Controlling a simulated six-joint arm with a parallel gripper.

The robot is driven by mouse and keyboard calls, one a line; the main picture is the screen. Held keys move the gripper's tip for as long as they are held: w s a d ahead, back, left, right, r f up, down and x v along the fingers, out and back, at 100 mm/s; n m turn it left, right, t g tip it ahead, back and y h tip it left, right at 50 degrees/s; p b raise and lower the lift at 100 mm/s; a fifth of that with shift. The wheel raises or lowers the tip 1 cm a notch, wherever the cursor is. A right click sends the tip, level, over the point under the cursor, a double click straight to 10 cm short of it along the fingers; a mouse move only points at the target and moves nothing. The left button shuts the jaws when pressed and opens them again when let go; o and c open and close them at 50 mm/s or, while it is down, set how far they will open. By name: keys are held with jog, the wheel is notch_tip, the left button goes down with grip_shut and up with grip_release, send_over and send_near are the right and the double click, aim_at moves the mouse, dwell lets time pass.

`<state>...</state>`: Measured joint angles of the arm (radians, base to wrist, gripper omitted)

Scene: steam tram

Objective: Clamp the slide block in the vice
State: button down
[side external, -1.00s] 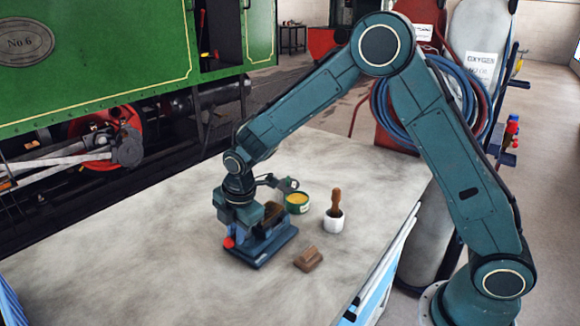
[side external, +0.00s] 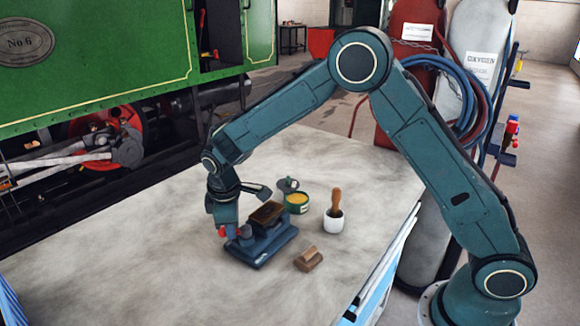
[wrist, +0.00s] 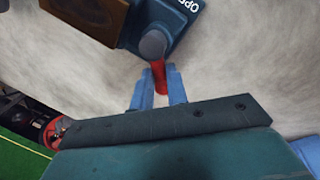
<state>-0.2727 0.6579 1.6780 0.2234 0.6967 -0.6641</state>
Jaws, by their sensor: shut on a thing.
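The vice (side external: 262,250) is a blue-grey block standing on the bench; it also shows at the top of the wrist view (wrist: 180,22). The brown slide block (side external: 267,213) sits at the top of the vice, between its jaws; part of it shows in the wrist view (wrist: 95,18). I cannot tell how tightly the jaws hold it. A red handle (wrist: 158,75) sticks out from the round grey screw end of the vice. My gripper (wrist: 158,88) is shut on this handle, its two blue fingers on either side. In the side view my gripper (side external: 226,233) is at the vice's left end.
A small brown wooden piece (side external: 308,259) lies right of the vice. Behind stand a green tin (side external: 297,203) with yellow contents, its lid (side external: 288,185), and a white pot (side external: 334,222) with a wooden-handled brush. The bench (side external: 120,240) is clear at left and front.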

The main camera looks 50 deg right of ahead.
jog(key=shift+w+r, duration=0.1)
dwell(0.4)
jog(key=c, duration=1.4)
grip_release()
jog(key=r, duration=0.4)
jog(key=s+a+r, duration=0.1)
jog(key=r, duration=0.4)
jog(key=s+a+r, duration=0.1)
jog(key=r, duration=0.3)
jog(key=shift+r, duration=0.25)
jog(key=shift+d, duration=0.1)
